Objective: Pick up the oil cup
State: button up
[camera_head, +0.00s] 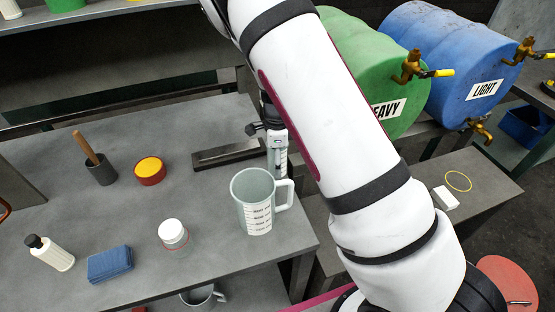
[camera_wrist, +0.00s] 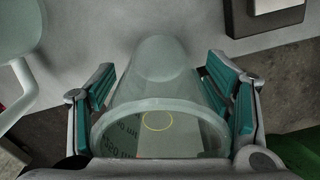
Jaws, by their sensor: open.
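The oil cup, a clear tapered cup (camera_wrist: 153,90) with dark printed marks, stands between my fingers in the wrist view, its rim towards the camera. My gripper (camera_wrist: 160,72) is open, with one teal-padded finger on each side of the cup. I cannot tell whether a pad touches its wall. In the head view, a slim marked clear cup (camera_head: 279,158) shows behind the measuring jug, partly hidden by it.
A pale measuring jug (camera_head: 253,203) with a handle stands close in front of the cup. A dark flat tray (camera_head: 225,155) lies left of it. Green (camera_head: 345,65) and blue (camera_head: 435,65) drums stand behind.

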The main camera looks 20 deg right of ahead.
jog(key=c, duration=1.2)
